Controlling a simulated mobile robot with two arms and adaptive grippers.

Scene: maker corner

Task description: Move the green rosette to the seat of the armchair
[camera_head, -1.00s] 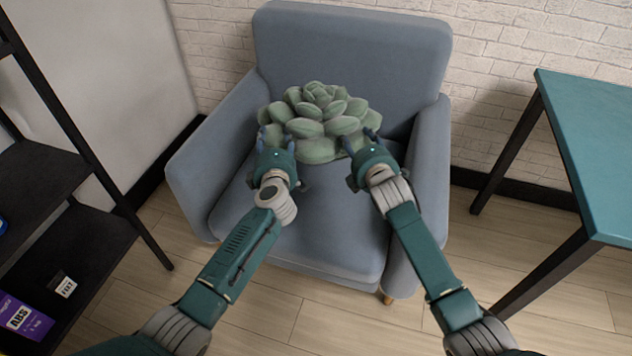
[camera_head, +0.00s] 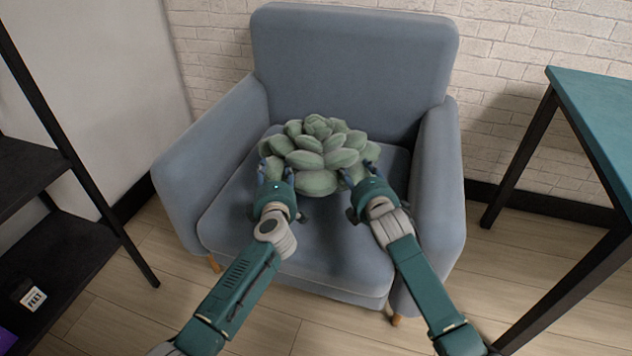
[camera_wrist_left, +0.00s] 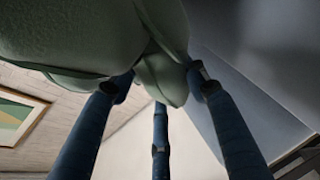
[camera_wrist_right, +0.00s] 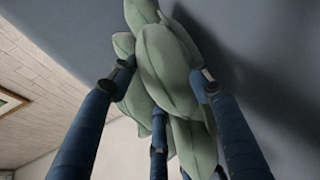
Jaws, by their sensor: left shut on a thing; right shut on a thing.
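The green rosette (camera_head: 318,153), a plump succulent shape with thick pointed petals, is over the seat of the grey-blue armchair (camera_head: 340,262). Whether its underside touches the seat is hidden. My left gripper (camera_head: 274,172) is shut on its left side and my right gripper (camera_head: 358,176) is shut on its right side. In the left wrist view, the rosette (camera_wrist_left: 75,35) sits between my blue fingers. In the right wrist view, its petals (camera_wrist_right: 168,65) are between the fingers.
The armchair's armrests (camera_head: 215,140) flank the seat on both sides. A black shelf (camera_head: 60,240) stands at the left with a small box (camera_head: 28,296) on it. A teal-topped table (camera_head: 600,110) stands at the right. The seat front is bare.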

